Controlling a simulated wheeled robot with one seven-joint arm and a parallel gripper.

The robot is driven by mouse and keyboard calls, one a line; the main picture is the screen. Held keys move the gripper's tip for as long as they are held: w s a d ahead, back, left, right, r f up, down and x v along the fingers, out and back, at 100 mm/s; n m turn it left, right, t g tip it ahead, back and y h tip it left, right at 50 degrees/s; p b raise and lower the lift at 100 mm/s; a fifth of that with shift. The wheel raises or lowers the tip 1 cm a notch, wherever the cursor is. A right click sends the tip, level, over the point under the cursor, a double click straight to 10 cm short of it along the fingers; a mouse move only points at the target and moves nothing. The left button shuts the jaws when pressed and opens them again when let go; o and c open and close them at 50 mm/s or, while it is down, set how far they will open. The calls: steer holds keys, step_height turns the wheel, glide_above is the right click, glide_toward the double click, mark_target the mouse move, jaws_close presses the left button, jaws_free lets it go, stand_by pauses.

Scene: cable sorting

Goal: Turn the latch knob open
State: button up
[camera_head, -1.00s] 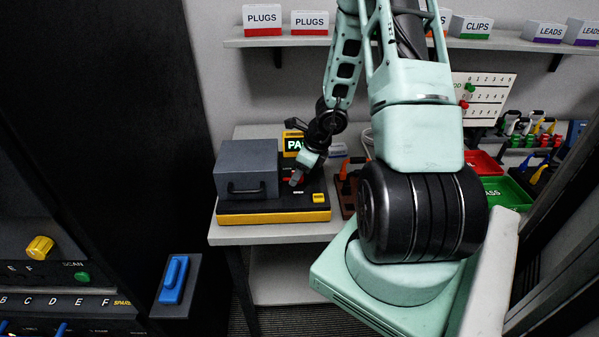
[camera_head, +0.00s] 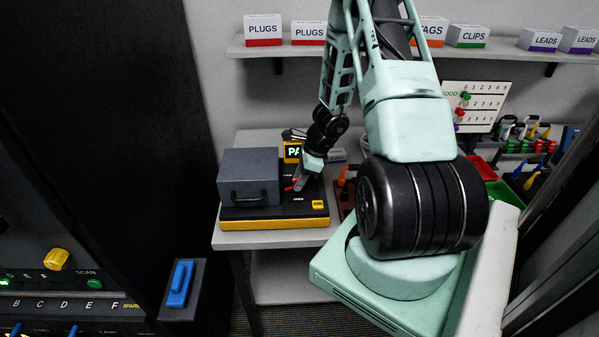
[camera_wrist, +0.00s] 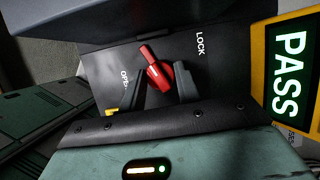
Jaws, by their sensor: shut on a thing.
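The red latch knob (camera_wrist: 157,70) sits on the dark panel of the test box, with its narrow end pointing up between the OPEN label (camera_wrist: 124,79) and the LOCK label (camera_wrist: 201,43). My gripper (camera_wrist: 163,82) has a dark finger on either side of the knob and is shut on it. In the head view my gripper (camera_head: 299,184) is low at the panel, beside the grey lidded box (camera_head: 249,175). A bit of red (camera_head: 291,185) shows by the fingers. The fingers hide part of the knob.
A lit PASS display (camera_wrist: 291,72) stands right of the knob. The box has a yellow-edged base (camera_head: 272,223) with a yellow button (camera_head: 317,205). An orange-handled tool (camera_head: 344,176) stands close by on the right, and a shelf of labelled boxes (camera_head: 330,50) is above.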

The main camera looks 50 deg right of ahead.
steer(key=n+g+p, duration=0.1)
steer(key=n, duration=0.2)
steer(key=shift+w+d+r+y, duration=0.1)
steer(key=shift+y, duration=0.2)
steer(key=n+g, duration=0.1)
steer(key=n, duration=0.2)
steer(key=shift+w+n+y, duration=0.1)
steer(key=shift+n+y, duration=0.2)
steer(key=n+g, duration=0.1)
steer(key=n, duration=0.2)
steer(key=shift+b, duration=0.4)
steer(key=shift+w+n+g+b, duration=0.1)
steer(key=shift+n+g+b, duration=0.5)
steer(key=shift+n, duration=1.2)
steer(key=shift+g, duration=0.3)
steer(key=o, duration=1)
steer(key=shift+c, duration=0.2)
